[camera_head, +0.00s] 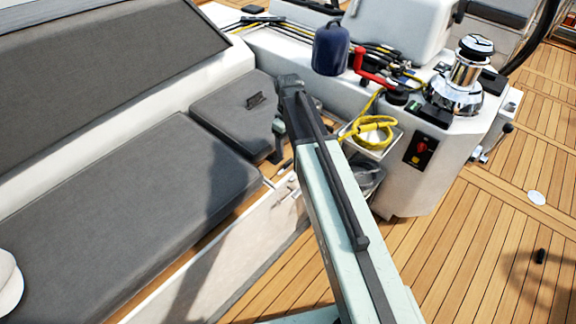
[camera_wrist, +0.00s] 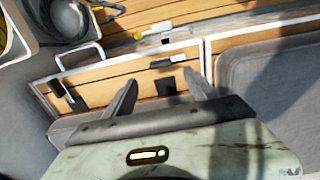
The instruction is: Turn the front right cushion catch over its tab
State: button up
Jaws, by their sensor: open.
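In the wrist view my gripper (camera_wrist: 162,86) is open, with its two dark fingers apart and nothing seen held between them. A small white, bar-shaped catch (camera_wrist: 168,62) lies on the wooden strip just beyond the fingertips, and a dark tab (camera_wrist: 165,82) shows between the fingers. A second white catch (camera_wrist: 64,88) with a dark tab (camera_wrist: 77,103) is at the left end of the strip. I cannot tell which catch is the front right one. In the head view my gripper (camera_head: 281,140) is beside the small grey cushion (camera_head: 232,112), and hides the catches.
A long grey seat cushion (camera_head: 135,215) lies to the left. The console at right carries a chrome winch (camera_head: 462,75), a red handle (camera_head: 372,72) and a blue bag (camera_head: 331,48). Yellow rope (camera_head: 372,128) hangs close right of my arm. Open teak deck (camera_head: 480,245) lies at lower right.

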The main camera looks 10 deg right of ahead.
aim_at(288, 161)
notch_tip(288, 161, down, 8)
jog(key=b, duration=0.8)
jog(key=shift+r, duration=0.1)
jog(key=shift+r, duration=0.1)
jog(key=c, duration=1.4)
